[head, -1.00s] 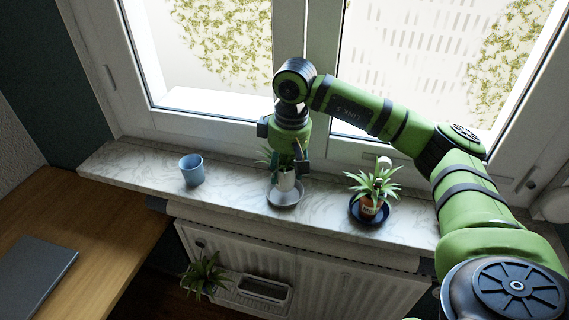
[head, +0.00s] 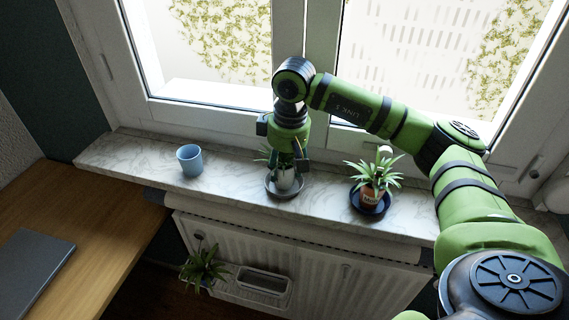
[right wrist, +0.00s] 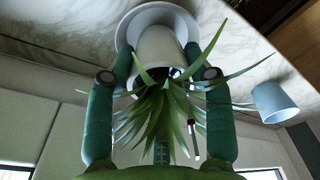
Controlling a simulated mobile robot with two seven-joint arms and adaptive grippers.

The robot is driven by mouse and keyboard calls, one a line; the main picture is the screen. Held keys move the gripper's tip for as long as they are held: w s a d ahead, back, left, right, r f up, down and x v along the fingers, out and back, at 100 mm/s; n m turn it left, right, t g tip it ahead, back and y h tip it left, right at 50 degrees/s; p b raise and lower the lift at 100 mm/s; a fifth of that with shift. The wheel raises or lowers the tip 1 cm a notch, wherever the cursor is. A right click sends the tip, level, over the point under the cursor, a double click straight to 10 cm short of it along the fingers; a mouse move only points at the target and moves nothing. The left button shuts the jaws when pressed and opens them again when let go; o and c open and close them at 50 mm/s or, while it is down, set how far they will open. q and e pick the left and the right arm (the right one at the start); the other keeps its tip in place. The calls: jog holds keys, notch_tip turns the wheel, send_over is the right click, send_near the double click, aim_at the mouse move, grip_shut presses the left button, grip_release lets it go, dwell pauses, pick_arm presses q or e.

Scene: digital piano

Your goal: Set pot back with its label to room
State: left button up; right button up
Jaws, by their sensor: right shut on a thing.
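My right gripper (head: 288,160) points down and is shut on a white pot (head: 285,181) with a spiky green plant. The pot is over a grey round saucer (head: 272,191) on the marble windowsill. I cannot tell whether its base touches the saucer. In the right wrist view the gripper's fingers (right wrist: 158,62) sit on either side of the white pot (right wrist: 160,45), with the saucer (right wrist: 127,28) behind its base. No label shows on the visible side of this pot; the fingers and leaves hide part of it. My left gripper is not in view.
An orange pot (head: 370,197) with a light label and green plant stands in a dark blue saucer (head: 384,208) to the right. A blue cup (head: 189,160) stands left on the sill (head: 228,172). The window is close behind. A desk (head: 95,225) is at left.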

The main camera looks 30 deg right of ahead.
jog(key=shift+f, duration=0.3)
jog(key=o, duration=1.5)
jog(key=shift+c, duration=0.2)
jog(key=shift+r, duration=0.1)
jog(key=shift+s+r+p, duration=0.15)
jog(key=shift+r+p, duration=0.5)
jog(key=shift+r, duration=0.55)
jog(key=shift+s+r+p, duration=0.1)
jog(key=shift+r+p, duration=0.55)
jog(key=shift+r, duration=0.55)
notch_tip(320, 180, up, 8)
jog(key=s, duration=0.1)
jog(key=shift+d, duration=0.15)
jog(key=shift+r, duration=0.1)
